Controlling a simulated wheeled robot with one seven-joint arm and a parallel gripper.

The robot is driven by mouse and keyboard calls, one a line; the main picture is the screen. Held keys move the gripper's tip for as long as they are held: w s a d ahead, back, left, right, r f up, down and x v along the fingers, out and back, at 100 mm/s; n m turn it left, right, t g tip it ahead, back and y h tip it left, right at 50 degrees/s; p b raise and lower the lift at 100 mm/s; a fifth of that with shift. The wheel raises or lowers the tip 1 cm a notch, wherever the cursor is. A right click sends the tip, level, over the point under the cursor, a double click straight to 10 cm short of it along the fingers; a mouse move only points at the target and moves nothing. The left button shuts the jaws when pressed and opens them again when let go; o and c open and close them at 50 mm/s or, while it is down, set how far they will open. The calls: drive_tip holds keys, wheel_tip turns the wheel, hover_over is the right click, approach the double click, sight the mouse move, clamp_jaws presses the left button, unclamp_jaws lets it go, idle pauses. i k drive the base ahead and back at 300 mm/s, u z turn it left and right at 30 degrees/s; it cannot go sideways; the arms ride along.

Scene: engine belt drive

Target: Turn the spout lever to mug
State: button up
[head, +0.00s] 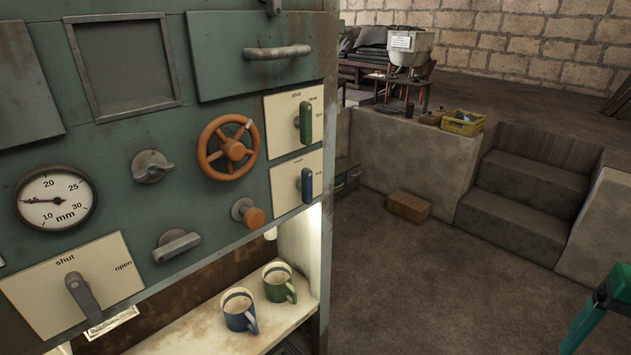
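No label reading "mug" can be made out, so I cannot tell for sure which handle is the spout lever. A grey handle (177,245) sits low on the green panel, above the mug shelf, lying nearly level with a slight tilt. A green lever (305,123) and a blue lever (306,186) stand upright on cream plates at the right. A blue mug (239,311) and a green mug (279,284) stand on the lit shelf.
The panel (110,140) also carries an orange handwheel (228,148), a grey knob (151,166), an orange-tipped knob (247,212) and a gauge (56,199). Open floor (430,285) lies to the right, before stone steps (520,200). A teal part (585,325) enters at lower right.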

sight(305, 183)
drive_tip(key=z, duration=1.2)
drive_tip(key=k, duration=0.85)
drive_tip(key=u, duration=0.65)
drive_tip(key=i, duration=0.55)
drive_tip(key=z, duration=0.05)
